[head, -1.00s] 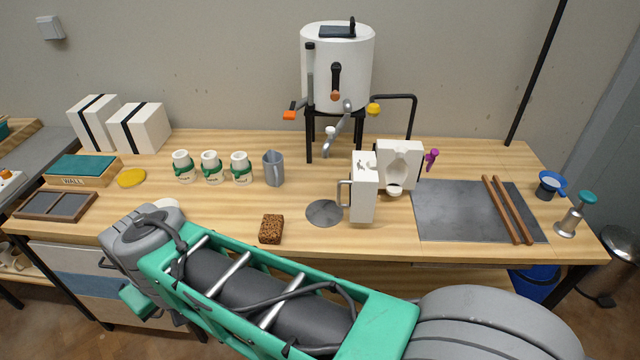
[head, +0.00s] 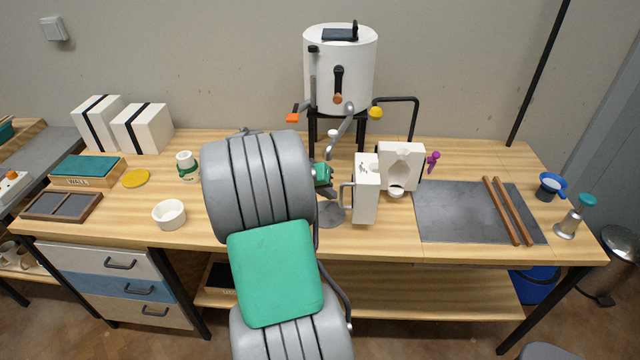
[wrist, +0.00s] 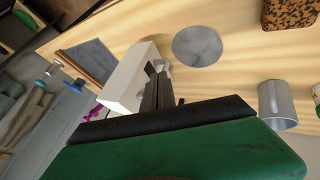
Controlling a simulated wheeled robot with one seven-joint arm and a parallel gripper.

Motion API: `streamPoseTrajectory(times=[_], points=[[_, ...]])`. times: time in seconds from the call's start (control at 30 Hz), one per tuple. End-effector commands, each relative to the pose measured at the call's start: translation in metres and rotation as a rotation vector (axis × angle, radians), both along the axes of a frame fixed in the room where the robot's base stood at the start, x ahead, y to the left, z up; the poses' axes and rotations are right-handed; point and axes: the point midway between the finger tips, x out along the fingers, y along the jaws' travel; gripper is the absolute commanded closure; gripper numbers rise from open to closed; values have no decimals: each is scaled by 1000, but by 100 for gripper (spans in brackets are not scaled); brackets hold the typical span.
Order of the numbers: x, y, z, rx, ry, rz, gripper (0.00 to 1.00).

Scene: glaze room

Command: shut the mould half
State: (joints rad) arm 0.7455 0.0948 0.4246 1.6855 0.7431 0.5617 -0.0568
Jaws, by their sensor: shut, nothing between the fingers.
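The white mould stands open near the middle of the bench. Its back half (head: 402,152) faces front and shows a hollow cavity. The swinging mould half (head: 366,195) stands out toward the bench's front edge, with a dark handle (head: 346,195) on its left side. In the wrist view the mould half (wrist: 128,82) lies just beyond my gripper (wrist: 158,70). My gripper's dark fingers are shut and empty, close to the handle side. I cannot tell whether they touch it. In the head view my arm hides most of the gripper.
A white urn (head: 339,70) on a black stand is behind the mould. A dark slab (head: 460,212) with two wooden sticks lies right. A white bowl (head: 169,214) sits left.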

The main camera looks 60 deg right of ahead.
Motion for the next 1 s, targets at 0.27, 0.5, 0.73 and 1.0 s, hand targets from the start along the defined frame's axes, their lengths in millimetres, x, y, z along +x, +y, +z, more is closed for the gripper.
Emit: streamPoseTrajectory(times=[0.27, 0.5, 0.73, 1.0], points=[[-34, -21, -6, 1, 0, 0, 100], [-38, -23, -8, 1, -1, 2, 100], [-38, -23, -8, 0, -1, 5, 100], [-43, -19, -8, -2, -2, 83, 100]])
